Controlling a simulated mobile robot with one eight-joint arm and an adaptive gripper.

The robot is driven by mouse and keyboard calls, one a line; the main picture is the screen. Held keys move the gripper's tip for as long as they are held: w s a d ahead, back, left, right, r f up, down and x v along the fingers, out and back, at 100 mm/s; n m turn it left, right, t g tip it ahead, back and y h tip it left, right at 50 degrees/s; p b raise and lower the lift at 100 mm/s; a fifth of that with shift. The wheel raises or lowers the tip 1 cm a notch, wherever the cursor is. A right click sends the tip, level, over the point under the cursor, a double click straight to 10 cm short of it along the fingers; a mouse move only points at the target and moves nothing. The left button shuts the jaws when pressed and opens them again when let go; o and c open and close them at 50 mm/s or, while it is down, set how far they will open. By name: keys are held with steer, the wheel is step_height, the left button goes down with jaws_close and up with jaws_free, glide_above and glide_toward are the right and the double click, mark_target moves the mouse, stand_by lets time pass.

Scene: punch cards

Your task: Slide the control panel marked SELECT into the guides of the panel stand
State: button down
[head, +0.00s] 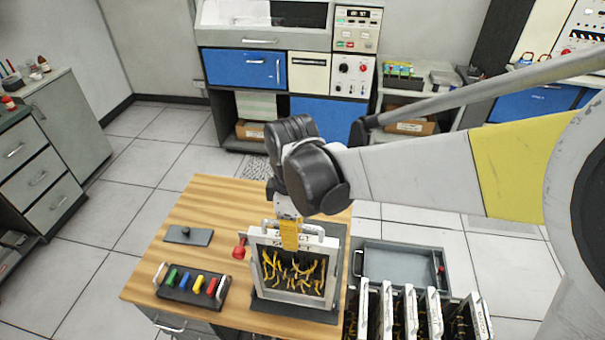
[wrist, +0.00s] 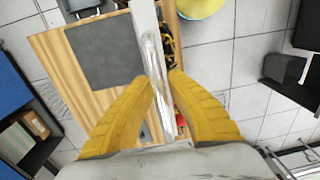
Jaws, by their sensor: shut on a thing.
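The panel marked SELECT (head: 262,231) is a white-framed panel with a handle along its top edge, upright at the stand on the wooden table. My gripper (head: 289,236) is shut on its handle from above, and the wrist view shows the metal handle bar (wrist: 154,65) between the yellow fingers (wrist: 160,90). The panel stand (head: 295,312) has a dark base. Yellow wiring shows inside the white frame facing the head camera. The guides are hidden, so I cannot tell whether the panel sits in them. A red knob (head: 240,250) is at the left side.
A black tray of coloured plugs (head: 190,287) and a small grey plate (head: 188,235) lie on the wooden table (head: 140,285), left of the stand. A rack of several other panels (head: 387,312) and a grey tray (head: 400,264) are at the right.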

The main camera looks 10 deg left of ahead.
step_height(320, 180, down, 2)
steer(key=shift+f+b, duration=0.25)
steer(key=shift+b, duration=0.85)
steer(key=c, duration=1.4)
jaws_free()
steer(key=shift+o, duration=0.2)
steer(key=r, duration=1.2)
steer(key=shift+w, duration=0.25)
steer(key=shift+d, duration=0.1)
